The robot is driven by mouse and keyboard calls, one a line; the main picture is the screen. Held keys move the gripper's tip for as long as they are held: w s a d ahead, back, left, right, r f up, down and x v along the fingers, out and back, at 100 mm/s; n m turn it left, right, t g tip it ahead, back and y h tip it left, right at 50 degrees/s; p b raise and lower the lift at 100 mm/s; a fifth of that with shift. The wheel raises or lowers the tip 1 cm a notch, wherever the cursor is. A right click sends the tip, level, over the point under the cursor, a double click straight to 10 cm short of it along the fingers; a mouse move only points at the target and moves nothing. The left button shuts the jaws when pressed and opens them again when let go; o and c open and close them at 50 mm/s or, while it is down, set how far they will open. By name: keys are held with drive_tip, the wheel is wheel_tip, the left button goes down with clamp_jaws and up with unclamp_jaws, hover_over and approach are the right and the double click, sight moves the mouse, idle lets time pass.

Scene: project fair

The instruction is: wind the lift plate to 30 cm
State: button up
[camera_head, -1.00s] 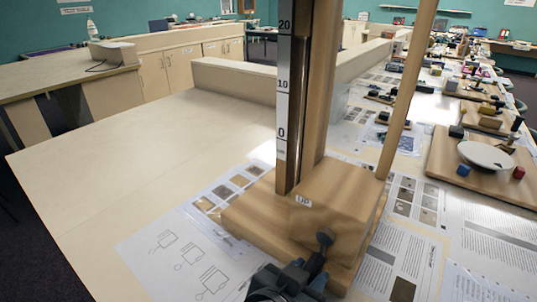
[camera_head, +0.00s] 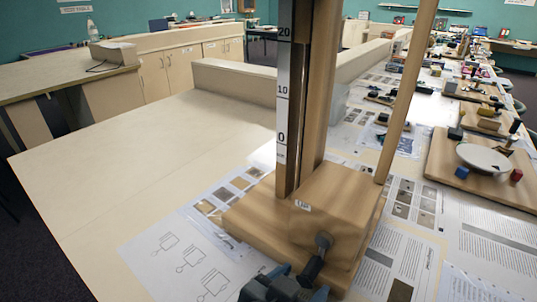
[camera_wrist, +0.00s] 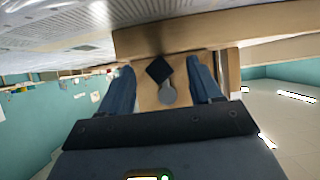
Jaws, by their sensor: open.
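The wooden lift stand (camera_head: 300,225) stands upright on the table, with a tall post and a white scale strip (camera_head: 283,100) marked 0, 10 and 20. The lift plate is not in view; the post runs out of the top of the head view. A small crank has a grey hub (camera_head: 323,240) on the stand's front block and a black grip (camera_head: 312,268) below it. My gripper (camera_head: 292,280) is open beside the grip at the bottom edge. In the wrist view, the black grip (camera_wrist: 158,69) and grey hub (camera_wrist: 167,96) show between my spread fingers (camera_wrist: 160,85).
A thin wooden rod (camera_head: 405,95) rises at the stand's right. Printed sheets (camera_head: 185,255) lie around the base. A board with a white dish (camera_head: 484,157) and small blocks stands at the right. The table's left part (camera_head: 120,170) is bare.

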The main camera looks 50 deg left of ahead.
drive_tip(key=p+v, duration=0.2)
drive_tip(key=v, duration=0.3)
drive_tip(key=shift+s+r, duration=0.1)
drive_tip(key=shift+s, duration=0.1)
idle(0.7)
